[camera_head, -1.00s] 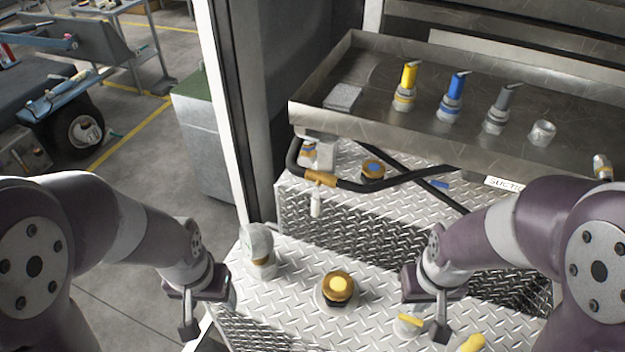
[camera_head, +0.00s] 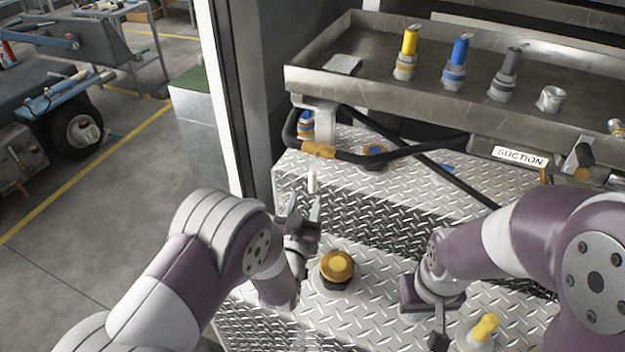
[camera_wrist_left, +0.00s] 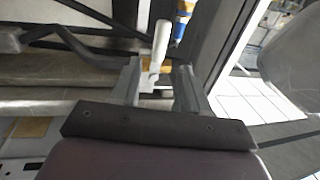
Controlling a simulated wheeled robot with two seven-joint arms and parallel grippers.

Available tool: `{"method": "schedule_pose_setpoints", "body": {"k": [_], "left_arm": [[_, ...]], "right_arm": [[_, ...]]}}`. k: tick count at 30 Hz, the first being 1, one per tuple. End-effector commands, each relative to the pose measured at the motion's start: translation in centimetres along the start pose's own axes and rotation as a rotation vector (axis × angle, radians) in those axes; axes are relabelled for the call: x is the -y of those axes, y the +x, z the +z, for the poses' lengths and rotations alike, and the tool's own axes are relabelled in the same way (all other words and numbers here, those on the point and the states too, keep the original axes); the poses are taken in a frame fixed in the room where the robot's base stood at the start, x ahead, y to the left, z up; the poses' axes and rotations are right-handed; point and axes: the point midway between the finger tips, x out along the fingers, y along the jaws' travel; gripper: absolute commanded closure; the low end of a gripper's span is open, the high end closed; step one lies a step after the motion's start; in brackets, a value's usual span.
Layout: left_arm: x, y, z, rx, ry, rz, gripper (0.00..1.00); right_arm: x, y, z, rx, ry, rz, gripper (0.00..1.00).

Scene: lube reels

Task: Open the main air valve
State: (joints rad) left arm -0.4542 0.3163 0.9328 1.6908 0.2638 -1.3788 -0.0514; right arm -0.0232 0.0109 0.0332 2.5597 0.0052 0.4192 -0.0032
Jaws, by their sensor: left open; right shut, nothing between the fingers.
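The air valve is a brass-coloured fitting (camera_head: 318,150) on the black hose, with a white lever (camera_head: 312,183) hanging straight down from it. My left gripper (camera_head: 303,207) is open just below the lever, fingers pointing up toward it. In the left wrist view the white lever (camera_wrist_left: 162,40) lies in line with the gap between the open fingers (camera_wrist_left: 158,80). I cannot tell whether a finger touches it. My right gripper (camera_head: 432,318) is shut and empty, low over the tread-plate deck, pointing down.
A steel tray (camera_head: 400,105) with yellow, blue and grey handled nozzles stands behind the hose. A brass-coloured cap (camera_head: 337,267) sits on the deck between my grippers. A yellow-handled fitting (camera_head: 484,328) is beside my right gripper. A black post (camera_head: 235,100) stands left of the valve.

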Motion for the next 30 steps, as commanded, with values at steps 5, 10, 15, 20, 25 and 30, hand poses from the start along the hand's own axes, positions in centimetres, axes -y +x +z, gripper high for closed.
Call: {"method": "schedule_pose_setpoints", "body": {"k": [5, 10, 15, 20, 25, 30], "left_arm": [[0.0, 4.8, -0.3, 0.000, 0.001, 0.000, 0.55], [0.0, 7.8, -0.2, 0.002, 0.001, 0.000, 0.55], [0.0, 9.1, -0.1, 0.002, 0.001, 0.001, 0.55], [0.0, 9.2, 0.0, 0.003, 0.001, 0.001, 0.55], [0.0, 9.2, 0.0, 0.003, 0.001, 0.001, 0.71], [0.0, 9.2, 0.0, 0.003, 0.001, 0.001, 1.00]], "right_arm": [[0.0, -1.3, -0.1, 0.000, 0.000, 0.000, 1.00], [0.0, -1.7, -0.2, 0.000, 0.000, 0.000, 1.00], [0.0, -1.9, -0.2, 0.000, 0.000, 0.000, 1.00], [0.0, -1.8, -0.2, 0.000, 0.000, 0.000, 1.00], [0.0, -1.8, -0.2, 0.000, 0.000, 0.000, 1.00], [0.0, -1.8, -0.2, 0.000, 0.000, 0.000, 1.00]]}}
